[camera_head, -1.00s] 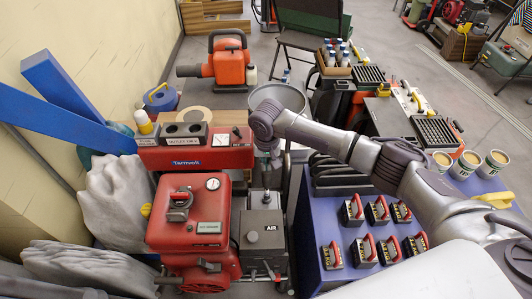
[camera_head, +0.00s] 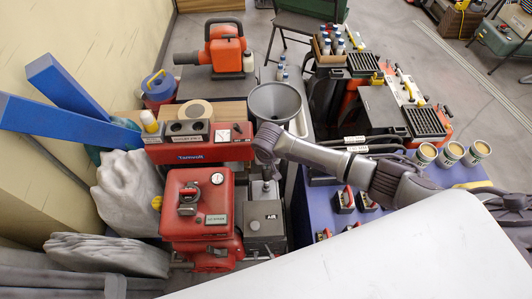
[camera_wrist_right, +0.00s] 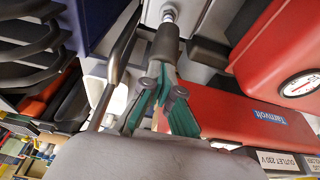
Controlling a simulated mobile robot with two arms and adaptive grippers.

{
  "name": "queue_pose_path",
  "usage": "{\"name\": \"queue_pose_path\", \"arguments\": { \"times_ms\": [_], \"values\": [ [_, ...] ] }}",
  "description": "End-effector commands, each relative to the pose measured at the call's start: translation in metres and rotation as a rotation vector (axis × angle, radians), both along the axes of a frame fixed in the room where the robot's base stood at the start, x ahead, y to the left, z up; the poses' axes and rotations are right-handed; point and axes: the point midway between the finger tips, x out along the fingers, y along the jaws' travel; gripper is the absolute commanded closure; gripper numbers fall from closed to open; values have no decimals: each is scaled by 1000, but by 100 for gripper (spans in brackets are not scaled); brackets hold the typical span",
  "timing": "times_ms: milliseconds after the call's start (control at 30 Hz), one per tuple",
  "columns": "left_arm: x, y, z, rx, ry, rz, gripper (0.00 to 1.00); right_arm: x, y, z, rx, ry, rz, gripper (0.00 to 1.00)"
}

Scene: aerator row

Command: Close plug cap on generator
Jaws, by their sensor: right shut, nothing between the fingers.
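My right gripper (camera_wrist_right: 165,80), with green fingers, is shut and empty right at the cap's near end. I cannot tell whether they touch. In the head view the right gripper (camera_head: 266,170) is above the grey AIR box (camera_head: 264,222). My left gripper is not in view.
A grey funnel (camera_head: 275,101) stands just behind my right wrist. The red engine block (camera_head: 198,207) with a gauge is left of the AIR box. A blue bench (camera_head: 312,205) with red-and-black items is on the right. Grey sacks (camera_head: 128,190) and blue beams (camera_head: 65,118) crowd the left.

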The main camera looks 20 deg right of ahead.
Motion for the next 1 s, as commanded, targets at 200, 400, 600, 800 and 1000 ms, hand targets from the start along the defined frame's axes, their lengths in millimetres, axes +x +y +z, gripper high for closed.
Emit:
{"name": "queue_pose_path", "arguments": {
  "times_ms": [200,400,600,800,1000],
  "values": [
    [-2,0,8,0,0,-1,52,-3,0,-1,-10,-36,0,100],
    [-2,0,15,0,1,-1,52,-7,2,-4,-22,-79,1,100],
    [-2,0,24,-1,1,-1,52,-13,4,-10,-44,-155,0,100],
    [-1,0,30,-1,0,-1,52,-20,6,-19,-53,-194,1,100],
    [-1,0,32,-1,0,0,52,-25,7,-27,-54,-194,1,100]
  ]
}}
